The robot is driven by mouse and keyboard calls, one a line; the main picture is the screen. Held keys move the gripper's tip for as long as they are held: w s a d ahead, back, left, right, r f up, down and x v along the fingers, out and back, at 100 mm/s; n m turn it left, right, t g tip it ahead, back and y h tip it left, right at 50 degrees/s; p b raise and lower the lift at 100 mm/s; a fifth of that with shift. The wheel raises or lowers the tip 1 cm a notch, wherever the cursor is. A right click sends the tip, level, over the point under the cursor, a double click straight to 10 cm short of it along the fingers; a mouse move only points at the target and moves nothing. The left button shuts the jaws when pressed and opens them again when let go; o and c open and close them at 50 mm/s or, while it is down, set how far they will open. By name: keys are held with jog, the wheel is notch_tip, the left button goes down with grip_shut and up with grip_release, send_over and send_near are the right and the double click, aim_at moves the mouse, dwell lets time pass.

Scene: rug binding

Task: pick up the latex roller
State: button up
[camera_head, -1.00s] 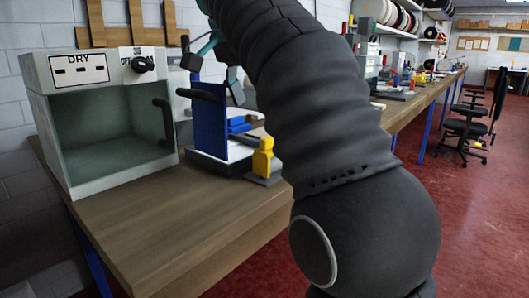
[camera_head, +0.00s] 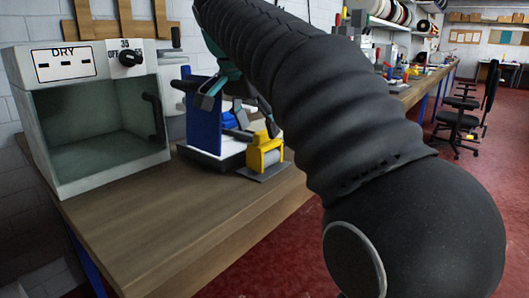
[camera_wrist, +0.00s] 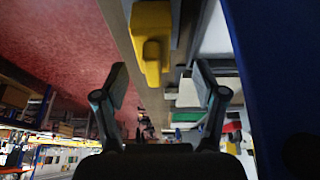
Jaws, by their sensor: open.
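I cannot tell for certain which thing is the latex roller. A yellow tool (camera_head: 264,151) with a pale cylinder in its frame stands on a small grey plate on the bench. In the wrist view, a yellow part (camera_wrist: 152,42) shows at the top, between and beyond the fingers. My gripper (camera_wrist: 161,84) is open, with nothing between its fingertips. The panel also shows close at the right of the wrist view (camera_wrist: 258,60).
A white drying box (camera_head: 22,99) with a glass front and a knob stands left on the wooden bench (camera_head: 185,220). The bench front is clear. A black chair (camera_head: 458,120) stands on the red floor at right. Shelves and more benches are behind.

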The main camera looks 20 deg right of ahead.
aim_at(265, 129)
jog(key=shift+d+x, duration=0.25)
jog(key=shift+x, duration=1.15)
jog(key=shift+d+x, duration=0.2)
jog(key=shift+x, duration=1.15)
jog(key=shift+s+r, duration=0.1)
jog(key=shift+s, duration=0.05)
jog(key=shift+c, duration=0.3)
grip_shut()
jog(key=shift+r, duration=0.85)
notch_tip(265, 129, up, 2)
jog(key=shift+r, duration=0.25)
jog(key=d+r, duration=0.6)
jog(key=d, duration=0.5)
jog(key=shift+s+d+r, duration=0.3)
jog(key=shift+s+r, duration=0.05)
jog(key=shift+r, duration=0.05)
